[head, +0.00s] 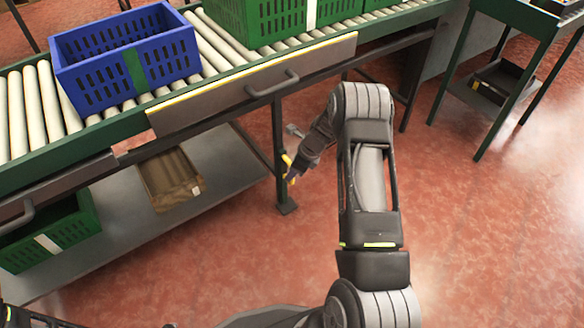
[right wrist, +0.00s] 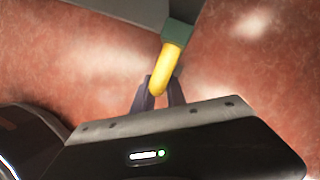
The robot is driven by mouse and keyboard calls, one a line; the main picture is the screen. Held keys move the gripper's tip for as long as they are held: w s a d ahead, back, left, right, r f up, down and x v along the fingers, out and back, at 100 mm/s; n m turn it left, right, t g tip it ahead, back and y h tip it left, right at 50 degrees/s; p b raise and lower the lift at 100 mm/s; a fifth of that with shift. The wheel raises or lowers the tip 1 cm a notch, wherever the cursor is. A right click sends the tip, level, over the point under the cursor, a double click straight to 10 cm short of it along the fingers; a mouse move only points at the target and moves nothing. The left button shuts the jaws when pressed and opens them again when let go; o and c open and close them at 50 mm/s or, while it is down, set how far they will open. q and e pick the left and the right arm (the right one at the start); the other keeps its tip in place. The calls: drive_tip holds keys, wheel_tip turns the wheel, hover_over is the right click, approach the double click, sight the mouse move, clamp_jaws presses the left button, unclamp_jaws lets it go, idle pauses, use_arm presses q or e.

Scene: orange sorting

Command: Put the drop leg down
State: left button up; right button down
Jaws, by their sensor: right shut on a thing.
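The drop leg appears to be the dark upright post (head: 279,140) under the conveyor's front edge, with a flat foot (head: 287,208) low over the red floor. I cannot tell whether the foot touches the floor. A yellow grip (head: 286,160) shows beside the post. In the right wrist view the yellow grip (right wrist: 163,70) comes out of a dark green end piece (right wrist: 178,33). My right gripper (head: 292,176) is at the grip, and in the wrist view its fingertips (right wrist: 161,92) are shut on the grip's rounded end. My left gripper is not in view.
A roller conveyor (head: 30,105) carries a blue crate (head: 130,60) and green crates (head: 265,15). A front panel (head: 240,95) has a bar handle. A green-legged table (head: 510,95) stands at right. The floor at right is clear.

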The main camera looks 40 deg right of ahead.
drive_tip(key=shift+f, duration=0.75)
drive_tip(key=shift+s, duration=0.1)
drive_tip(key=c, duration=1.4)
unclamp_jaws()
drive_tip(key=shift+o, duration=0.2)
drive_tip(key=shift+r, duration=0.15)
drive_tip(key=p+v, duration=0.3)
drive_tip(key=v, duration=0.4)
drive_tip(key=shift+r, duration=0.3)
